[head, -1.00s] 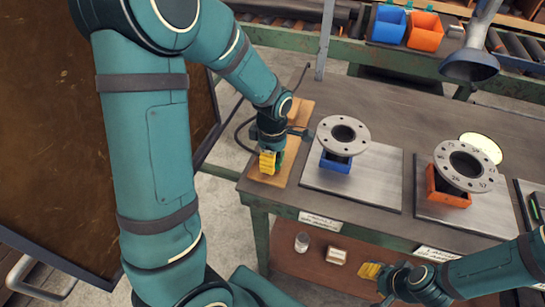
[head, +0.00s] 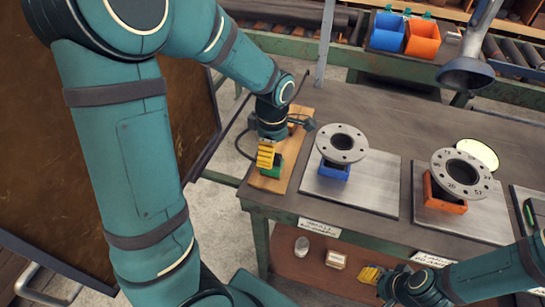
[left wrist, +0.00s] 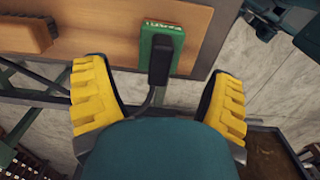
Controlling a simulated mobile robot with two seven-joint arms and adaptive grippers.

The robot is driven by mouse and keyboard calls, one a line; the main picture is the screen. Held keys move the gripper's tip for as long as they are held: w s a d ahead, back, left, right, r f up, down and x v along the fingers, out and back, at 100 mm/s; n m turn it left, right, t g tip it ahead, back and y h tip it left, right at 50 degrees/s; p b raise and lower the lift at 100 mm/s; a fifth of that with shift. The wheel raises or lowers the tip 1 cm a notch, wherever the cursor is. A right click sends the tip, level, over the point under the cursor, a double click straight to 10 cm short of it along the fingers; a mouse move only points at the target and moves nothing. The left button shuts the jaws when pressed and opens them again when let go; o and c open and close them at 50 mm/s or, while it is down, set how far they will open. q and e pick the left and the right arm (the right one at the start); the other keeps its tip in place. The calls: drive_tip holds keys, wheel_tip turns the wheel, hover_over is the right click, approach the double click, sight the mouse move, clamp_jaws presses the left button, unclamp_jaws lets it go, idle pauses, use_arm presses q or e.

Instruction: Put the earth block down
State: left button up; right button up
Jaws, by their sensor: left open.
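The earth block (head: 274,168) is a small green block on the wooden board (head: 297,143) at the left end of the bench. In the left wrist view the green block (left wrist: 176,42) has a light label, and a black piece with a cable covers its middle. My left gripper (head: 266,153) has yellow fingers, is open, and is just above the block. In the left wrist view the fingers (left wrist: 160,72) are wide apart with nothing held between them. My right gripper (head: 370,274) is low at the front, in front of the lower shelf; its opening is unclear.
A grey flange (head: 342,158) sits over a blue block (head: 334,170) on a metal plate right of the board. Another flange (head: 462,187) sits over an orange block (head: 443,204). Blue (head: 387,31) and orange (head: 423,40) bins stand behind. A lamp (head: 466,74) hangs over the bench.

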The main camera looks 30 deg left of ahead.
use_arm(q)
wheel_tip(320, 180, up, 6)
drive_tip(key=shift+f+p, duration=0.15)
drive_tip(key=shift+p, duration=0.45)
drive_tip(key=shift+s, duration=0.1)
